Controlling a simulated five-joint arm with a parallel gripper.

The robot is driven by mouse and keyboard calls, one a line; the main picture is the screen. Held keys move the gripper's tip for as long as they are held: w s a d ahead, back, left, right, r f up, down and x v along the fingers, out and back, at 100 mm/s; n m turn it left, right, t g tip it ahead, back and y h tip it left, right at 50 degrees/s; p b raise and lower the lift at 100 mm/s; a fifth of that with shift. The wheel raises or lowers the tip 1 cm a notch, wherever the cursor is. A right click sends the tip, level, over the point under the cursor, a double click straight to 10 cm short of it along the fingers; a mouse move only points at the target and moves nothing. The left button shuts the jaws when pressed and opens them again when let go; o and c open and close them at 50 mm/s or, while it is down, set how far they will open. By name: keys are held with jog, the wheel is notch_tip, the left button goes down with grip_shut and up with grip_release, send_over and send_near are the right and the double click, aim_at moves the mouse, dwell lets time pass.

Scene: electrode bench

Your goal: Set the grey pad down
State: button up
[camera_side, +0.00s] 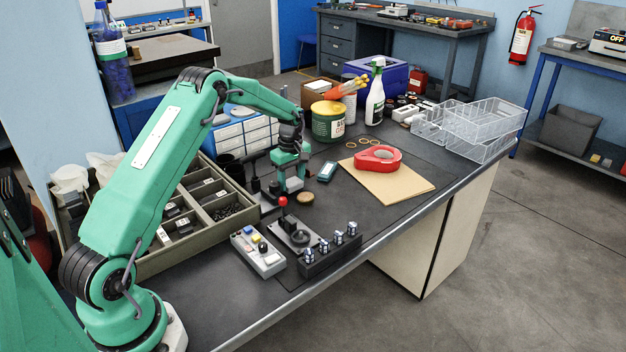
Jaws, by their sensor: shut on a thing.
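My gripper (290,177) hangs at the end of my green arm, low over the dark bench, right of the compartment tray. Its jaws are shut on a small pale grey block, which looks like the grey pad (294,185). The pad shows between and below the fingers; its upper part is hidden by them. I cannot tell whether its underside touches the bench or is slightly above it.
A compartment tray (150,262) lies left. A red-knobbed lever (283,202), a button box (258,252) and a rack of several small pieces (329,255) stand in front.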

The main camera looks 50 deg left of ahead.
aim_at(292, 182)
jog(key=shift+f, duration=0.1)
jog(key=o, duration=0.6)
notch_tip(292, 182, up, 12)
jog(key=shift+r, duration=0.15)
dwell(0.6)
jog(key=shift+d+r, duration=0.1)
dwell(0.4)
